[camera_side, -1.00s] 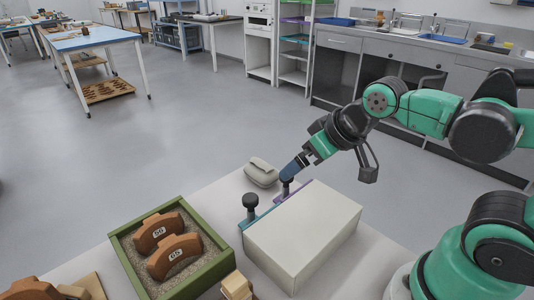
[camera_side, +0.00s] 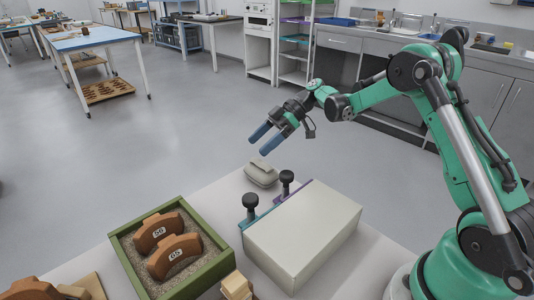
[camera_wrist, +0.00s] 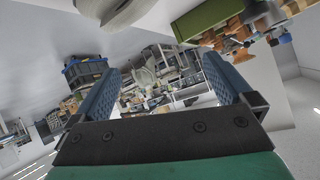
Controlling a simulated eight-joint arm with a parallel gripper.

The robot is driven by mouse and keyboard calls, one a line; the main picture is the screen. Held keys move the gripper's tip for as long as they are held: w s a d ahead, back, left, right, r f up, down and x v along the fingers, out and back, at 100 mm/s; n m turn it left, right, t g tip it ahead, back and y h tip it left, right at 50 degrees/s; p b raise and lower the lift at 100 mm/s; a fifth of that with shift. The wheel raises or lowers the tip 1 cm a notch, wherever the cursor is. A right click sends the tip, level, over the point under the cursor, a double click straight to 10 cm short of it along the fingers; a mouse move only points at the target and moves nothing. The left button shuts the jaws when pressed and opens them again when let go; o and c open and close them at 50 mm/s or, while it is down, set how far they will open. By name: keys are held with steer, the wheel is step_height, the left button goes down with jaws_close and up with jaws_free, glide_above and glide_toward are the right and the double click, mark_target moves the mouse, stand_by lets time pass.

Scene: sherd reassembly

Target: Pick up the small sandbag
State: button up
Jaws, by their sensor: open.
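The small sandbag (camera_side: 262,176) is a pale grey, rounded bag with a lighter strap or handle on top. It lies on the light table near its far edge, behind two black knobs. My gripper (camera_side: 259,145) is in the air above the sandbag in the side view, its two blue fingers apart and pointing down to the left. The gripper is empty. In the wrist view, both blue fingers of my gripper (camera_wrist: 160,66) show spread apart with nothing between them. A pale grey rounded shape (camera_wrist: 112,10), probably the sandbag, is cut off at the top edge.
A white block (camera_side: 305,230) stands right of the knobs (camera_side: 250,203), which sit on teal and purple strips. A green-rimmed sand tray (camera_side: 222,268) holds brown sherds at the front left. Wooden pieces (camera_side: 236,286) lie near it. The table around the sandbag's left is bare.

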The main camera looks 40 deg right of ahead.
mark_target(255, 170)
steer(key=d+f+n+y, duration=0.1)
steer(key=f+n, duration=0.1)
steer(key=d+f+n+y, duration=0.1)
steer(key=f, duration=0.1)
steer(key=shift+s+d+y, duration=0.15)
steer(key=shift+d+y, duration=0.15)
steer(key=shift+s+f+n, duration=0.15)
steer(key=shift+f+n, duration=0.2)
steer(key=shift+n, duration=0.25)
steer(key=shift+x, duration=2.65)
steer(key=c, duration=1.5)
